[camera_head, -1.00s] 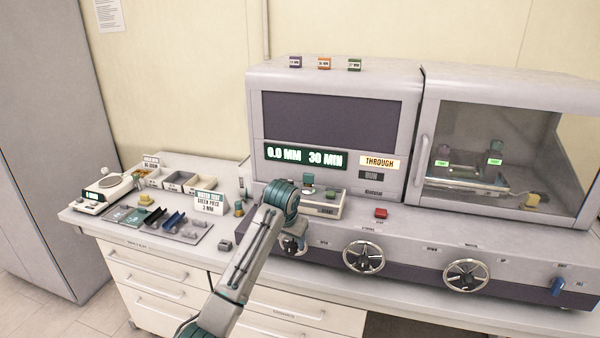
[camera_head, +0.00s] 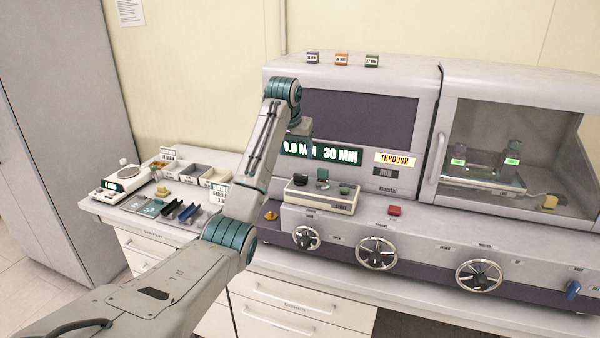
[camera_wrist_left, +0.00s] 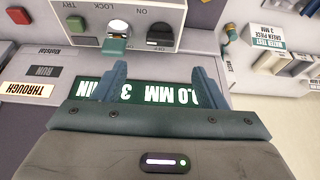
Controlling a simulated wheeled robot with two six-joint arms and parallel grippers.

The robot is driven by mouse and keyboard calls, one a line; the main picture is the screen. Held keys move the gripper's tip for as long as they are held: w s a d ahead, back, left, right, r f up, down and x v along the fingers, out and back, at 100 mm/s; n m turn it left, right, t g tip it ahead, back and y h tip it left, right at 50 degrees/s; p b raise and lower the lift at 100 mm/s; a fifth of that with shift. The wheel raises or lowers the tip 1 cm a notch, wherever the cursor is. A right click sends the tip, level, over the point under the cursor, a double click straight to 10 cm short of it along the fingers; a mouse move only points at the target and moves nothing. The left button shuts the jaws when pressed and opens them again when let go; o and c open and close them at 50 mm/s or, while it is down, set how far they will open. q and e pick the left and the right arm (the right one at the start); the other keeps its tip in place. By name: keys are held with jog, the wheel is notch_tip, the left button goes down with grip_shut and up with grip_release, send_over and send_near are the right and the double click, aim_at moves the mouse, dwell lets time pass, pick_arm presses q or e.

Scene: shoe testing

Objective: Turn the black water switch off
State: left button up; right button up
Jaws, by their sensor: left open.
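The black switch (camera_head: 300,180) sits at the left end of a small white switch box (camera_head: 318,202) on the machine's ledge. In the left wrist view the black switch (camera_wrist_left: 162,36) stands under an ON label, just beyond my fingertips, with a gap. A white-and-green switch (camera_wrist_left: 117,40) and a green switch (camera_wrist_left: 77,24) are beside it. My left gripper (camera_wrist_left: 161,74) is open and empty, its fingers apart. In the head view the gripper (camera_head: 300,129) hangs in front of the display, above the box. My right gripper is not in view.
Handwheels (camera_head: 377,254) and a red button (camera_head: 395,210) are on the machine's front. A yellow knob (camera_head: 271,215) is left of the box. A scale (camera_head: 122,182) and trays (camera_head: 197,173) stand on the left counter. A glass-fronted chamber (camera_head: 520,150) is at right.

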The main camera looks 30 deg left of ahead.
aim_at(300, 174)
pick_arm(q)
jog(key=p+x, duration=0.4)
jog(key=x, duration=0.5)
jog(key=shift+w+a+f, duration=0.1)
jog(key=shift+f, duration=0.15)
jog(key=shift+w+f, duration=0.2)
jog(key=shift+f, duration=0.35)
jog(key=shift+c, duration=0.3)
jog(key=c, duration=0.9)
